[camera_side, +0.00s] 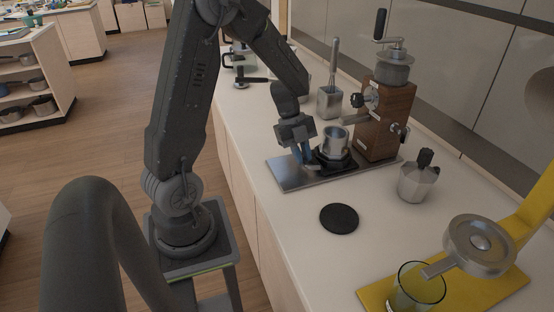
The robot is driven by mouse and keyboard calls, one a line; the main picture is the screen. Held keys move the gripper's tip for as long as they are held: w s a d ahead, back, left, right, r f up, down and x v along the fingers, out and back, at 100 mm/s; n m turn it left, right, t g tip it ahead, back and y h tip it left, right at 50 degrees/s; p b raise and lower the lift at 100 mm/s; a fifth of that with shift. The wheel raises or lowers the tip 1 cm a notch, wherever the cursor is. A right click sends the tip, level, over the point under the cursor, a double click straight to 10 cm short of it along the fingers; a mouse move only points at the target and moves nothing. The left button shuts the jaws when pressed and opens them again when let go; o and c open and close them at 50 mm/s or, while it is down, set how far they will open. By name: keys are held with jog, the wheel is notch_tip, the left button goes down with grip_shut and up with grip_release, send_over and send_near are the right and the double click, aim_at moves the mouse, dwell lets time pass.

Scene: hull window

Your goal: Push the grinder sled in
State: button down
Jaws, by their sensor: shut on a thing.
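The grinder (386,118) has a wooden body, a metal hopper and a crank on top. It stands at the back of a metal base plate (291,178) on the counter. A black sled (335,165) lies on the plate in front of the grinder, with a silver cup (336,141) upright on it. My gripper (309,160) reaches down at the sled's left side, low over the plate. It is shut at the sled's near-left end. Its fingertips are small and partly hidden, so the exact hold is hard to see.
A moka pot (418,180) stands right of the plate. A black disc (339,218) lies in front. A yellow board (487,288) with a glass (415,287) is at the lower right. A square metal container (329,103) and a portafilter (243,82) stand behind. Bare counter lies around the disc.

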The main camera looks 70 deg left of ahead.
jog(key=shift+w, duration=1.25)
jog(key=c, duration=1.1)
grip_release()
jog(key=shift+r, duration=0.1)
jog(key=v, duration=1.3)
jog(key=shift+s+a+r, duration=0.1)
jog(key=shift+s+r, duration=0.05)
jog(key=shift+r, duration=0.2)
